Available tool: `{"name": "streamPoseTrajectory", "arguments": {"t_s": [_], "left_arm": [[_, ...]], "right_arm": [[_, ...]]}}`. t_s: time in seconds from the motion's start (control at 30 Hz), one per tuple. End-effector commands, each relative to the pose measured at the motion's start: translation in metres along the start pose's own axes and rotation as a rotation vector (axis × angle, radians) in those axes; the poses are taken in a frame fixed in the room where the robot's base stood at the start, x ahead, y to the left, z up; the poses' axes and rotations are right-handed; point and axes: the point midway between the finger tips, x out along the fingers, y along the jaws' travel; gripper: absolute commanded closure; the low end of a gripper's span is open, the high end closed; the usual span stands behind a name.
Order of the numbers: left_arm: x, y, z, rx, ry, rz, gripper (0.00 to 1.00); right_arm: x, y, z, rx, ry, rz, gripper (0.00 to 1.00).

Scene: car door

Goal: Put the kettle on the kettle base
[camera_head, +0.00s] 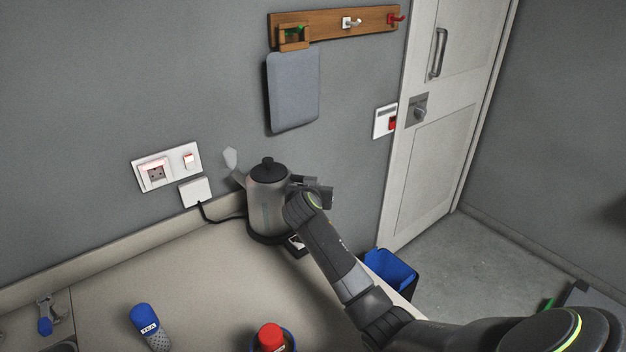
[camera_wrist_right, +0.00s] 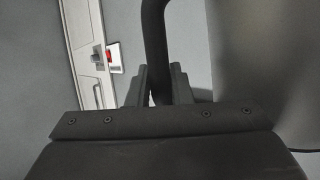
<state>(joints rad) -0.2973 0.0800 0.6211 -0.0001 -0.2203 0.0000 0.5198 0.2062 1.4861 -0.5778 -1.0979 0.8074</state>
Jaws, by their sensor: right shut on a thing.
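The kettle (camera_head: 268,200) is grey with a black lid knob and stands upright near the wall at the back of the counter. Its spout points left. Its dark base (camera_head: 258,237) shows as a rim right beneath it; I cannot tell whether the kettle rests fully on it or hovers slightly. My right gripper (camera_head: 318,192) is at the kettle's right side, shut on the handle. In the right wrist view, the black handle (camera_wrist_right: 153,45) runs down between the fingers (camera_wrist_right: 158,88), and the kettle's grey body (camera_wrist_right: 265,60) fills the right side. My left gripper is not in view.
A black cord runs from the wall plug (camera_head: 195,191) to the base. A blue-lidded tea container (camera_head: 147,322) and a red-capped jar (camera_head: 271,338) stand at the front. A blue bin (camera_head: 391,272) is beyond the counter's right edge. The middle counter (camera_head: 200,285) is clear.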

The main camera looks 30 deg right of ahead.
Motion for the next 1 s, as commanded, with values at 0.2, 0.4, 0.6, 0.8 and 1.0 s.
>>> {"name": "streamPoseTrajectory", "arguments": {"t_s": [0.2, 0.4, 0.6, 0.8, 1.0], "left_arm": [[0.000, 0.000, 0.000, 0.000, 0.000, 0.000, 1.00], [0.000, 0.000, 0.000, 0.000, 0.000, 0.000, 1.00], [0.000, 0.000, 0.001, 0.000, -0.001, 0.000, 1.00], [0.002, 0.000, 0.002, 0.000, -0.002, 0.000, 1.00], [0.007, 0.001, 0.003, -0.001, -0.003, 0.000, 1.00]], "right_arm": [[0.000, 0.000, 0.001, -0.001, -0.002, 0.001, 0.76], [0.000, 0.000, 0.001, -0.001, -0.002, 0.001, 0.59], [0.000, 0.000, 0.001, -0.001, -0.001, 0.001, 0.59], [-0.011, -0.001, 0.001, 0.001, 0.001, -0.002, 0.59], [-0.040, -0.001, 0.002, 0.002, 0.001, -0.002, 0.59]]}}
